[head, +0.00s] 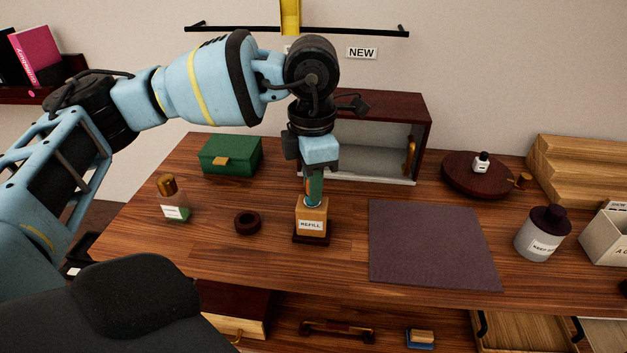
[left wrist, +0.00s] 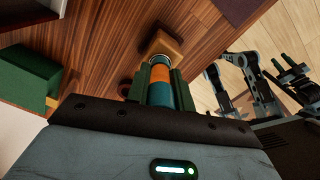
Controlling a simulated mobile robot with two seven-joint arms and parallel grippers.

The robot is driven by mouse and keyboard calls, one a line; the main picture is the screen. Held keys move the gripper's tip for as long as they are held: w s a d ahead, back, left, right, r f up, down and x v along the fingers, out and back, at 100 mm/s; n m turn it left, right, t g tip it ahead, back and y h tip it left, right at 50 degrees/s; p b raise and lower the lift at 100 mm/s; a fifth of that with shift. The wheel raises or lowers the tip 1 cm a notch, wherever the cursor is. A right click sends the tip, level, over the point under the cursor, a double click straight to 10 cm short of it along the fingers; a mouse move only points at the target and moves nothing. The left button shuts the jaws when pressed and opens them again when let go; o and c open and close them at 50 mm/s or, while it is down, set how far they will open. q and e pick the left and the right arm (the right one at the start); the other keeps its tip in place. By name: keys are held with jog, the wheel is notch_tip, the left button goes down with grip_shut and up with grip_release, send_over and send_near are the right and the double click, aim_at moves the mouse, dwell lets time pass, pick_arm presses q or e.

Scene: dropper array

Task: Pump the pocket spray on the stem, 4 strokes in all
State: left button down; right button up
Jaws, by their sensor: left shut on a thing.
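My left gripper (head: 314,190) points straight down above the refill block and is shut on the pocket spray. In the left wrist view the pocket spray (left wrist: 160,80) is a small cylinder with an orange band and blue-green parts, between the fingers. The wooden refill block (head: 312,213), labelled REFILL, stands on a dark base on the table; it also shows in the left wrist view (left wrist: 163,44). The spray's lower end is at the top of the block. The stem is hidden, so I cannot tell how far the spray is pressed down. My right gripper is not seen.
A dark ring (head: 247,222) and a gold-capped bottle (head: 173,200) stand left of the block. A green box (head: 231,154) and an open-fronted cabinet (head: 420,110) are behind. A mauve mat (head: 430,245) lies bare to the right, with a grey jar (head: 543,235) beyond.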

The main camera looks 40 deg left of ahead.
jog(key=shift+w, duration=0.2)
pick_arm(q)
jog(key=shift+r, duration=0.1)
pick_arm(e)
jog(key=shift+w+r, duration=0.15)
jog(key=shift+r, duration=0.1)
pick_arm(q)
jog(key=shift+r, duration=0.1)
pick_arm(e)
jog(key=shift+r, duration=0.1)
pick_arm(q)
jog(key=shift+p, duration=0.3)
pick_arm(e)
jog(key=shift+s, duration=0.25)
pick_arm(q)
jog(key=shift+f, duration=0.2)
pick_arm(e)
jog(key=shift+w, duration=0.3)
pick_arm(q)
jog(key=shift+r, duration=0.2)
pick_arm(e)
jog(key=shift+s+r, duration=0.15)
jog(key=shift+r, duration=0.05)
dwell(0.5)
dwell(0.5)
